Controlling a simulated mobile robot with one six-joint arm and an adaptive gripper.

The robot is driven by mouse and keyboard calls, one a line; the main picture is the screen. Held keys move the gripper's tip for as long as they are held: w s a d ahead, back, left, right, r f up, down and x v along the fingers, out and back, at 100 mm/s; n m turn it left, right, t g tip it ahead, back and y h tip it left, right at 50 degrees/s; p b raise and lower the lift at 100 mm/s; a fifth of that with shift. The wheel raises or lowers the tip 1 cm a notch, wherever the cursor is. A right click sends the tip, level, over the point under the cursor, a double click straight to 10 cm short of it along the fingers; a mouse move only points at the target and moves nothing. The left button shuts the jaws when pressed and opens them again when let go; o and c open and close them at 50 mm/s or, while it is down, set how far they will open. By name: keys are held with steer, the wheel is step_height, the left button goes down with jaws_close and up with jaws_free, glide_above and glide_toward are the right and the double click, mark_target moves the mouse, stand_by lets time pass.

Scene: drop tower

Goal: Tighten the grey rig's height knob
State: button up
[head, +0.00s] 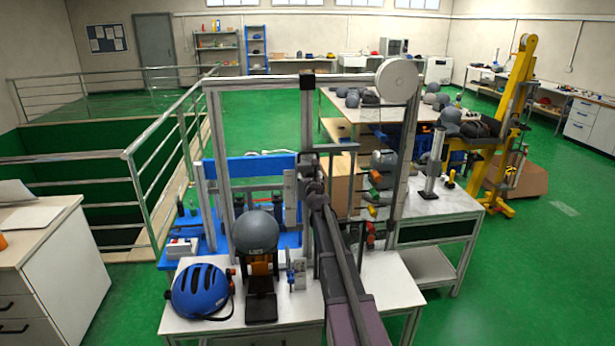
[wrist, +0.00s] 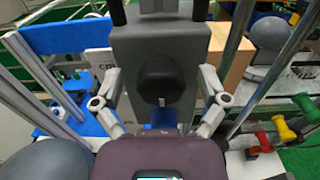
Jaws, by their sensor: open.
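The grey rig (head: 212,130) is an upright metal frame with a white wheel (head: 396,80) at its top right, standing on a white table. In the wrist view a round black knob (wrist: 160,78) sits on the face of a dark grey block (wrist: 195,45), with a small pale mark at its lower edge. My gripper (wrist: 160,86) is open, with one finger on each side of the knob and a visible gap to it on both sides. In the head view my arm comes up from the front to the rig's middle and hides the knob.
A blue helmet (head: 200,291) and a grey ball-shaped headform (head: 255,232) on a black stand are left of my arm. Red, yellow and green handles (wrist: 284,128) are at the right. A railing (head: 150,160) runs at the left; green floor (head: 540,270) is clear at the right.

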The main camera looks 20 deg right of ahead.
steer(key=shift+w, duration=0.25)
steer(key=shift+c, duration=0.2)
steer(key=shift+d, duration=0.1)
steer(key=c, duration=1.1)
